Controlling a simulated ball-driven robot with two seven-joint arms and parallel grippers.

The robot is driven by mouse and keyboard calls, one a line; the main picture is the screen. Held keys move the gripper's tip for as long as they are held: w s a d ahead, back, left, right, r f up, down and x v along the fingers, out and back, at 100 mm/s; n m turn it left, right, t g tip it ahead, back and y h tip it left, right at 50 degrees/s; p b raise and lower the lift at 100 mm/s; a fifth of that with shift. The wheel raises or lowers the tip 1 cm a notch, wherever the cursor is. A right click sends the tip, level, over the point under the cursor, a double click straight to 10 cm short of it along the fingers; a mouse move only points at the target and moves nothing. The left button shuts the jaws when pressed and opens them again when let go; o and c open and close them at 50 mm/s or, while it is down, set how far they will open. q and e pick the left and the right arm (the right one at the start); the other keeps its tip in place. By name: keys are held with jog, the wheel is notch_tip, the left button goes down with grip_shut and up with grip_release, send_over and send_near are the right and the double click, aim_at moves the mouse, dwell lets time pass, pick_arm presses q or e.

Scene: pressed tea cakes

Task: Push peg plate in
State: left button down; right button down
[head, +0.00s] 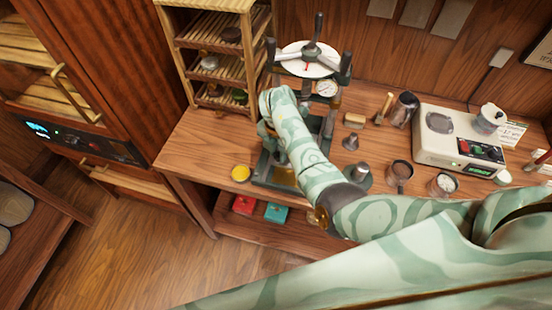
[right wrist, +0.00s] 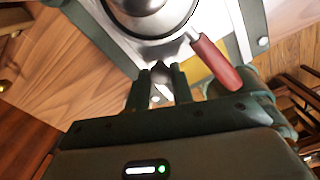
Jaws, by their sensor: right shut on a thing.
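The press stands on the bench, with a dark frame (head: 328,130), a spoked handwheel over a white dial, and a base partly covered by my right arm. In the right wrist view, a silver plate (right wrist: 135,50) carries a round metal mould (right wrist: 150,12). A red handle (right wrist: 215,62) sticks out at its side. My right gripper (right wrist: 160,80) is at the plate's near edge, its fingers closed around a small dark knob (right wrist: 160,68) there. I take this plate to be the peg plate. In the head view my arm hides the fingertips. My left gripper is out of view.
A slatted rack (head: 215,62) stands left of the press. Red and teal boxes (head: 276,212) lie below.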

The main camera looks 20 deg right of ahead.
jog(key=shift+s+a, duration=0.1)
jog(key=c, duration=1.2)
grip_release()
jog(key=shift+r+p, duration=1.15)
jog(key=shift+r, duration=2.55)
